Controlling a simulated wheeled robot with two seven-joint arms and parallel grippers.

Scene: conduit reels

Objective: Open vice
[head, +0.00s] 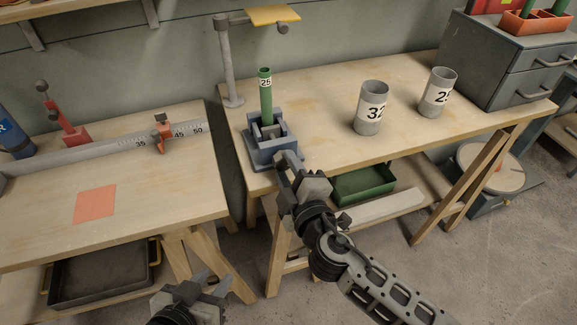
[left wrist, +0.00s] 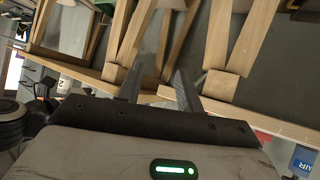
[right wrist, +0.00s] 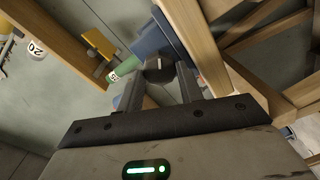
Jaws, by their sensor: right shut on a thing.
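The blue vice (head: 272,150) sits at the front left corner of the right workbench. A green tube marked 25 (head: 265,95) stands upright in it; whether the jaws press on it I cannot tell. My right gripper (head: 288,168) is at the vice's front. In the right wrist view its fingers (right wrist: 160,85) are shut on the dark vice handle (right wrist: 158,66), with the blue vice body (right wrist: 155,40) and green tube (right wrist: 125,68) beyond. The head view hides most of the handle behind the gripper. My left gripper (head: 207,287) is open and empty, low in front of the left bench.
Grey cups marked 32 (head: 370,108) and 2-something (head: 437,92) stand on the right bench. A post with a yellow plate (head: 272,15) rises behind the vice. A green bin (head: 362,184) is below. The left bench holds a ruler rail (head: 100,150) and an orange square (head: 95,204).

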